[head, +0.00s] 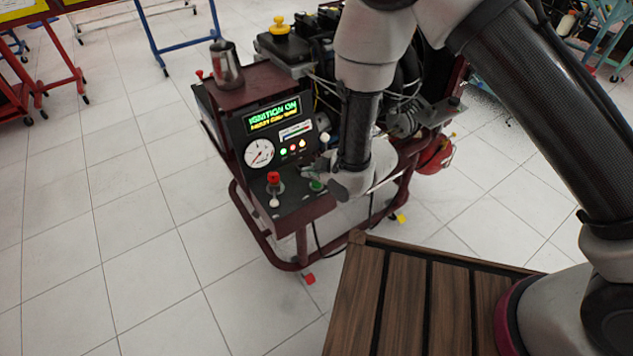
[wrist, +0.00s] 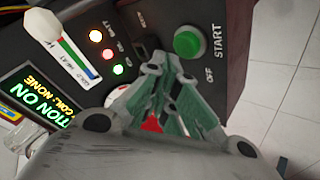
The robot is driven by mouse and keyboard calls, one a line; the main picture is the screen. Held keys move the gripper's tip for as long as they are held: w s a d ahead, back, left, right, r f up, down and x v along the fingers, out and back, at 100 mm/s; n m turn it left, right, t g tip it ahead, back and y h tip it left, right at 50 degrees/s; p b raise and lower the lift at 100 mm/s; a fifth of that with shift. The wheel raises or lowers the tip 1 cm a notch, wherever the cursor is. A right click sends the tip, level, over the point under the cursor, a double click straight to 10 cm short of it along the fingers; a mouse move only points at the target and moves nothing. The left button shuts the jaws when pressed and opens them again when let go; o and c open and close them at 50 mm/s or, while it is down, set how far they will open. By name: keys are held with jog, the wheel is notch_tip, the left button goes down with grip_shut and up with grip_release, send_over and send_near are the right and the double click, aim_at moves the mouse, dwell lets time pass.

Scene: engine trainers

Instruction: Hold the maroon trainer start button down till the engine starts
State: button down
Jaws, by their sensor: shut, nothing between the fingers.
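The maroon trainer (head: 298,222) stands in front of me, with its black control panel facing me. Its green start button (wrist: 188,43) sits beside the word START in the wrist view; in the head view its green (head: 316,186) shows just below my gripper (head: 309,169). In the wrist view my gripper (wrist: 166,64) is shut and empty. Its tips lie just short of the button in the picture, and the button's face is uncovered. Contact is not visible. The display (head: 273,115) reads "IGNITION ON" above a smaller yellow line.
A red knob (head: 273,178) and a white knob (head: 274,203) stand left of my gripper. A round gauge (head: 259,153) and small lit lamps (wrist: 108,54) are on the panel. A metal jug (head: 226,65) stands on top. Open tiled floor lies left.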

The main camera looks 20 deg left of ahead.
aim_at(314, 184)
jog(key=shift+f, duration=0.2)
jog(key=shift+f, duration=0.25)
jog(key=shift+f, duration=0.5)
dwell(1.7)
jog(key=shift+r, duration=0.15)
dwell(1.2)
jog(key=shift+r, duration=0.8)
jog(key=shift+r, duration=2.5)
